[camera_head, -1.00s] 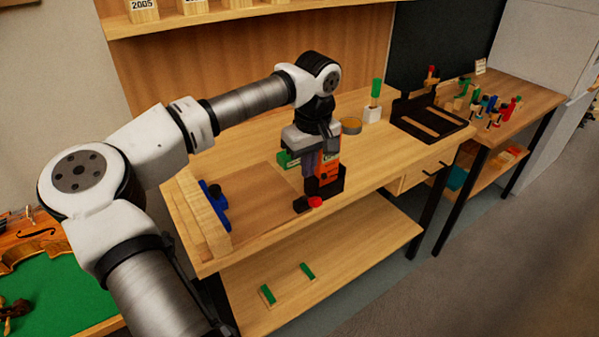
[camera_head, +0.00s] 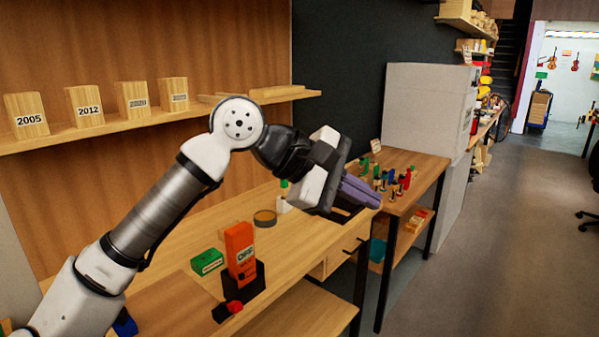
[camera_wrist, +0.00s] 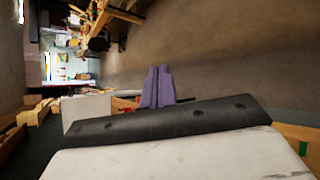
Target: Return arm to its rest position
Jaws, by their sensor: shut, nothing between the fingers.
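My gripper (camera_head: 362,192) is raised above the right part of the wooden workbench (camera_head: 215,240) in the head view, pointing right. Its two purple fingers lie close together, with nothing between them. The fingers also show in the wrist view (camera_wrist: 157,87), side by side, facing the open room and floor. The arm reaches up from the lower left and bends at a high elbow. The gripper is apart from everything on the bench and hides part of the black tray (camera_head: 345,214) behind it.
A shelf (camera_head: 150,122) with year-marked wooden blocks runs behind the arm. A side table (camera_head: 415,172) holds several small coloured tools.

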